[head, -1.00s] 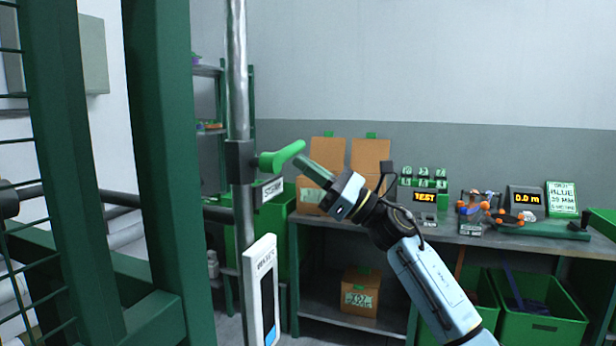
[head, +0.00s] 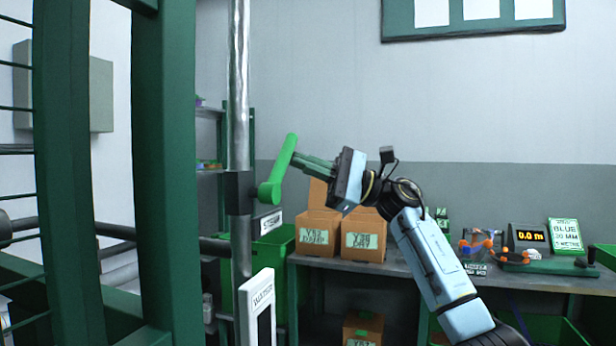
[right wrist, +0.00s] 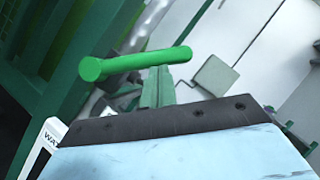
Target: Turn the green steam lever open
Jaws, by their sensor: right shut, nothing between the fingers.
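The green steam lever (head: 279,172) is on a dark valve body (head: 239,192) on the vertical steel pipe. Its handle points steeply up, leaning a little right. A "STEAM" label (head: 271,222) is below it. My right gripper (head: 299,160) is shut and empty, its fingertips at the right side of the lever's handle, touching or very close. My left gripper is not in view.
The steel pipe (head: 238,90) and a green frame post (head: 165,150) stand left of the lever. A white "WATER" panel (head: 257,310) is below it. Behind, a bench holds cardboard boxes (head: 363,240) and small devices.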

